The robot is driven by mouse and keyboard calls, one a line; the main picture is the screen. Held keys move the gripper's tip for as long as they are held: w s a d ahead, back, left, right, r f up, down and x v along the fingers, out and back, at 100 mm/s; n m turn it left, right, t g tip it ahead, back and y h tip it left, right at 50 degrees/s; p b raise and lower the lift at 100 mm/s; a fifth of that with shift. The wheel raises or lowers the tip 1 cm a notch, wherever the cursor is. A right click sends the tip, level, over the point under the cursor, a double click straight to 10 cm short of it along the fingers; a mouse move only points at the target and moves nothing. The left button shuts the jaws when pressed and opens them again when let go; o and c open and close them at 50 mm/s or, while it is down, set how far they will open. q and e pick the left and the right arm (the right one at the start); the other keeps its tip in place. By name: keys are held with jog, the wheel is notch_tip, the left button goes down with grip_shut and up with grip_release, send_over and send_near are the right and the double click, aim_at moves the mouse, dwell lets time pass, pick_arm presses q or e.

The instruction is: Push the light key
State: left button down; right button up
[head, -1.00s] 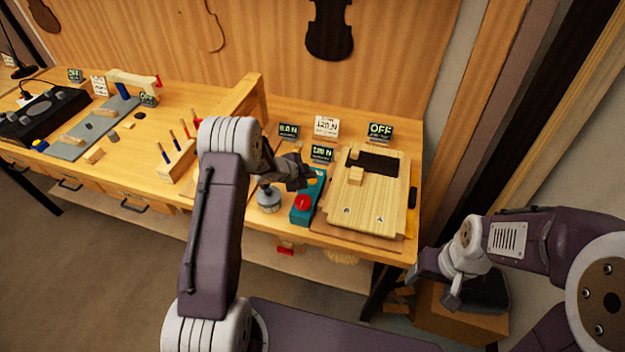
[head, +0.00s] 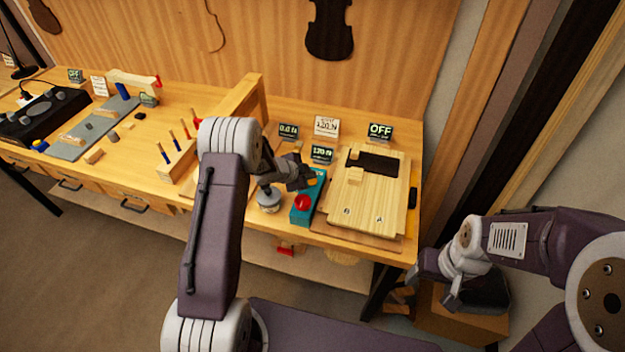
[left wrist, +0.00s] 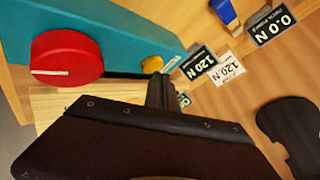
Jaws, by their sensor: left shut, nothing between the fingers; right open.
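A teal box (head: 308,200) with a red knob (head: 303,203) stands on the bench beside a pale wooden board. The left wrist view shows the box (left wrist: 110,35), its red knob (left wrist: 68,57) and a small yellow key (left wrist: 152,64) close-up. My left gripper (head: 308,182) is shut and empty, at the far end of the box near the yellow key; contact cannot be told. In the left wrist view its fingers (left wrist: 160,92) point toward that key. No label for a light key is legible. My right gripper (head: 436,282) is open, low beside the bench's right end.
Displays read 120 N (head: 321,154), 0.0 N (head: 288,130) and OFF (head: 380,131). The pale board (head: 365,205) lies right of the box. A grey metal weight-like part (head: 268,200) stands left of it. A wooden rack (head: 178,163) with several tools is further left.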

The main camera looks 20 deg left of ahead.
aim_at(310, 181)
pick_arm(q)
jog(key=shift+f, duration=0.1)
dwell(0.3)
jog(key=shift+f+b, duration=0.35)
jog(key=shift+r+p, duration=0.45)
jog(key=shift+p, duration=0.05)
notch_tip(310, 181, up, 6)
jog(key=p, duration=0.6)
jog(key=shift+r, duration=0.1)
